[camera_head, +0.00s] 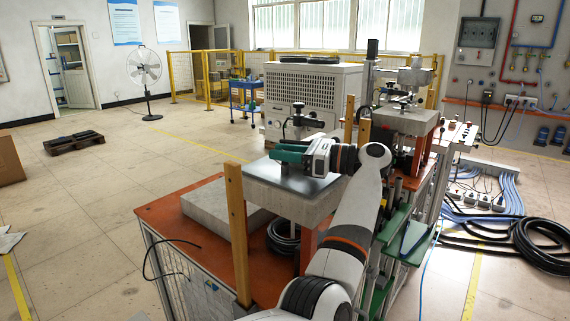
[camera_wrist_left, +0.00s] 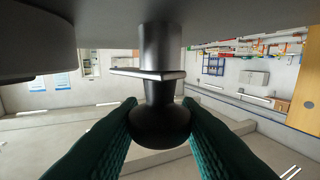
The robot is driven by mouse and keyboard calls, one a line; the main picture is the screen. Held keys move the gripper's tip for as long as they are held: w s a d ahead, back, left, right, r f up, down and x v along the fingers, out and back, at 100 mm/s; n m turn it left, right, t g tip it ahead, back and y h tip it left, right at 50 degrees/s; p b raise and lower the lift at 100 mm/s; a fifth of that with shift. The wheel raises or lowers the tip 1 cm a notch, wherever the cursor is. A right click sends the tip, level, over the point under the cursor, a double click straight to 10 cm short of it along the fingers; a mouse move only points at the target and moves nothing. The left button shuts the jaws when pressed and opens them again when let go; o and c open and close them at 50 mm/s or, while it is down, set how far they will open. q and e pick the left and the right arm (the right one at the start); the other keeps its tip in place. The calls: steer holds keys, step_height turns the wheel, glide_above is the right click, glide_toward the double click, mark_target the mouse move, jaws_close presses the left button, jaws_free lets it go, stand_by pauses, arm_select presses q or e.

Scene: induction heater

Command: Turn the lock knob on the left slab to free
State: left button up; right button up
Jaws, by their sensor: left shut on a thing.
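The left slab (camera_head: 312,207) is a thick grey block with a shiny metal top, held above the orange bench. My left gripper (camera_head: 276,152) reaches over it from the right, its green fingers low above the top. In the left wrist view the black lock knob (camera_wrist_left: 160,124) sits between the two green fingers, which are shut on its rounded end. Its dark shaft (camera_wrist_left: 160,48) runs from there to the grey surface, with a thin metal bar across it. In the head view my fingers mostly hide the knob. My right gripper is not in view.
A wooden post (camera_head: 237,230) stands at the slab's near left side. A black upright fitting (camera_head: 298,117) rises just behind my gripper. A second slab (camera_head: 408,120) with a clamp stands farther back right. The floor on the left is largely open.

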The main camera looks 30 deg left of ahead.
arm_select(q)
steer(key=shift+n+g+h, duration=0.4)
steer(key=shift+n+g, duration=0.3)
steer(key=shift+g, duration=0.3)
steer(key=shift+n+g, duration=0.3)
steer(key=shift+g, duration=0.1)
steer(key=o, duration=0.9)
steer(key=shift+o, duration=0.2)
step_height(320, 180, up, 10)
